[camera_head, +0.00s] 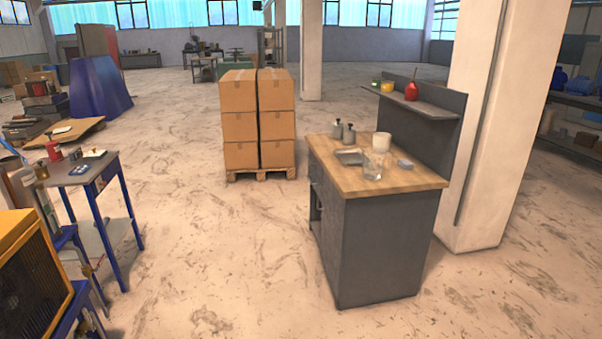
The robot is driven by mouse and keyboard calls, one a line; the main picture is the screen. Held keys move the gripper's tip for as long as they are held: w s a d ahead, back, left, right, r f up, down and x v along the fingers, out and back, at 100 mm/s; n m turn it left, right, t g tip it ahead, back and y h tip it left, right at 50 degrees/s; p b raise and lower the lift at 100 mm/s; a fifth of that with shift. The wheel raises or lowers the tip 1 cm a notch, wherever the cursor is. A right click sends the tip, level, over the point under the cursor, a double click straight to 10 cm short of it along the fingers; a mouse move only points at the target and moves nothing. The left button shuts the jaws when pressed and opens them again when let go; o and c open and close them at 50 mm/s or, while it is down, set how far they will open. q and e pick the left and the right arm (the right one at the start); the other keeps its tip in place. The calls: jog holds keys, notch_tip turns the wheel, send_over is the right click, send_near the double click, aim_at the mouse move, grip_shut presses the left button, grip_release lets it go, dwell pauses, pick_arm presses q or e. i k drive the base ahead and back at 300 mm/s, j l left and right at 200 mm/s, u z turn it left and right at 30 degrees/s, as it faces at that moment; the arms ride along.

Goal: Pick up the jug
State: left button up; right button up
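A clear glass vessel (372,166), which looks like the jug, stands on the wooden top of a grey workbench (428,183), near its front edge. It is small in the picture, so I cannot make out a handle. A white cylindrical container (381,142) stands just behind it. Neither of my grippers is in view.
The bench top also holds a grey tray (349,157), two grey bottles (343,131) and a small grey box (405,163). A shelf (430,107) rises at its back, beside a pillar (490,140). Boxes (258,120) stand behind. Floor left of the bench is clear.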

aim_at(374, 157)
jog(key=i+j+z, duration=0.1)
jog(key=i+z, duration=0.15)
jog(key=i, duration=0.15)
jog(key=i+j+z, duration=0.5)
jog(key=i, duration=0.2)
jog(key=i+l, duration=0.05)
jog(key=l, duration=0.05)
